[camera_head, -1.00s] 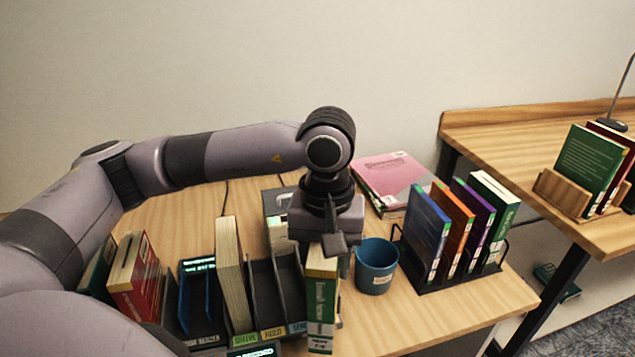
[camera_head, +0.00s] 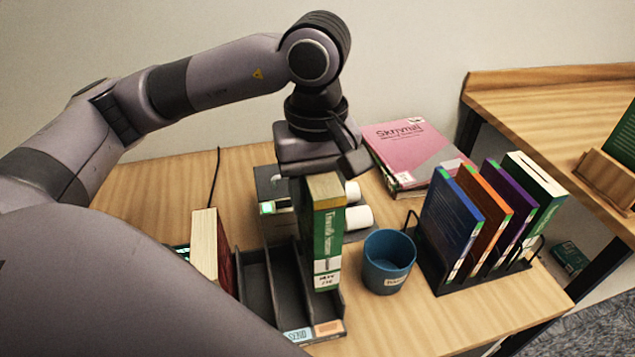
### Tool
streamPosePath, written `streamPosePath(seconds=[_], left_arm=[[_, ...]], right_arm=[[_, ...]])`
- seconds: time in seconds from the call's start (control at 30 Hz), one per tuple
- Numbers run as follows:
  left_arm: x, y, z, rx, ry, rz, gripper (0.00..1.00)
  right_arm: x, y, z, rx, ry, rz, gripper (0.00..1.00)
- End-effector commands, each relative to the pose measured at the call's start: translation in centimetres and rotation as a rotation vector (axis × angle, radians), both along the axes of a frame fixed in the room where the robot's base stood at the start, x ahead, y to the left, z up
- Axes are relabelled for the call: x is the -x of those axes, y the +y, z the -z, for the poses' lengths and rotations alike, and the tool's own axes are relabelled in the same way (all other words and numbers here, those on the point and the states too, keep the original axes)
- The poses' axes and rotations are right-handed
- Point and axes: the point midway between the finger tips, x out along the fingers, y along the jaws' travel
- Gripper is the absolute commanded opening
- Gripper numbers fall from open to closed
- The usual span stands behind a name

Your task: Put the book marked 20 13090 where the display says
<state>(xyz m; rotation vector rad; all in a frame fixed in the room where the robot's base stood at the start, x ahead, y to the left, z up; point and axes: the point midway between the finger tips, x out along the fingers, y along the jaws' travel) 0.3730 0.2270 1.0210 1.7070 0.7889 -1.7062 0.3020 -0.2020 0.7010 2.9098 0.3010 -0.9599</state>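My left gripper (camera_head: 322,172) points down and is shut on the top of a green book (camera_head: 328,240). The book is upright with its spine facing me, at the rightmost slot of a dark sorter (camera_head: 259,290); I cannot tell whether its bottom touches the slot. The spine has a white label, too small to read surely, so I cannot confirm the mark 20 13090. Blue and orange labels show on the sorter's front edge. A display (camera_head: 181,250) glows teal at the left, mostly hidden by my arm and unreadable. My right gripper is not in view.
A cream-paged book (camera_head: 205,243) stands left of the open slots. A blue cup (camera_head: 388,262) and a rack (camera_head: 440,285) of several coloured books stand to the right. A pink book (camera_head: 405,148) lies behind. White rolls (camera_head: 357,217) sit behind the green book.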

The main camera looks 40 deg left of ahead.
Motion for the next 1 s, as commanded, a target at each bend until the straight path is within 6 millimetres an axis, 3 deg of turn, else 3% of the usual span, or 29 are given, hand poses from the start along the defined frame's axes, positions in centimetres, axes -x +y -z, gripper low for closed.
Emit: streamPosePath(seconds=[0.37, 0.7, 1.0], left_arm=[[0.0, 0.0, 3.2, 0.0, 0.001, 0.001, 0.0], [0.0, 0.0, 7.5, 0.001, -0.001, 0.001, 0.0], [0.0, 0.0, 9.5, 0.001, -0.002, 0.001, 0.0]], right_arm=[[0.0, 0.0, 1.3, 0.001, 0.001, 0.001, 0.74], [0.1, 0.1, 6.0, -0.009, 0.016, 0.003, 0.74], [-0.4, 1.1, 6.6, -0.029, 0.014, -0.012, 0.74]])
